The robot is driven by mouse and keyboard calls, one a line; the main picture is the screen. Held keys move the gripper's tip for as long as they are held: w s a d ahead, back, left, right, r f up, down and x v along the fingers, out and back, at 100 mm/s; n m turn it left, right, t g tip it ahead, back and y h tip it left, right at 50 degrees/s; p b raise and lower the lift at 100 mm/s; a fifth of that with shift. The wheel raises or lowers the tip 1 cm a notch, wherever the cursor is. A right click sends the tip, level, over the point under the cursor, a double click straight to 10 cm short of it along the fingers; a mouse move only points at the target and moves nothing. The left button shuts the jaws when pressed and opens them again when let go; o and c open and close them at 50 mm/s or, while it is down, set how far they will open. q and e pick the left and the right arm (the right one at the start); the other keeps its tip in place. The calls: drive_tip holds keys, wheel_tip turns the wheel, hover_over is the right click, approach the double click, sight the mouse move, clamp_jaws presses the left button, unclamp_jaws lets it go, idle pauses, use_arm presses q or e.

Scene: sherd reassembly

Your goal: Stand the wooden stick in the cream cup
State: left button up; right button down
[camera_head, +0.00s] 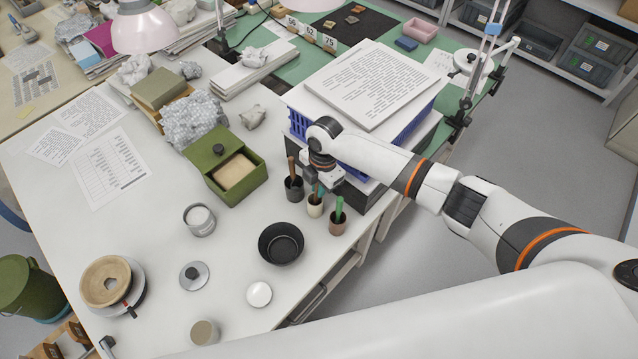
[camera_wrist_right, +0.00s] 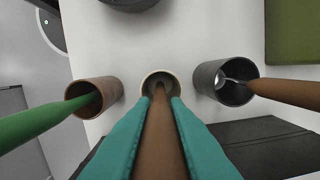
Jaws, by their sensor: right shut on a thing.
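The wooden stick (camera_wrist_right: 160,140) is a plain brown rod, seen end-on in the right wrist view. My right gripper (camera_head: 318,190) is shut on it, with its teal fingers (camera_wrist_right: 160,104) on both sides. The cream cup (camera_head: 315,207) stands upright on the table between two other cups, just under my right gripper. In the right wrist view, the stick's far end lies within the mouth of the cream cup (camera_wrist_right: 147,78). How deep it reaches is hidden. My left gripper is out of view.
A dark cup (camera_head: 295,191) with a brown-handled tool and a brown cup (camera_head: 337,227) with a green-handled tool stand close on either side. A black bowl (camera_head: 281,243) and a green box (camera_head: 226,164) are nearby. A blue crate (camera_head: 300,125) stands behind.

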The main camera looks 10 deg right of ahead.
drive_tip(key=shift+f, duration=0.15)
drive_tip(key=c, duration=1.3)
unclamp_jaws()
drive_tip(key=shift+c, duration=0.2)
wheel_tip(320, 180, up, 12)
drive_tip(key=d+b, duration=0.1)
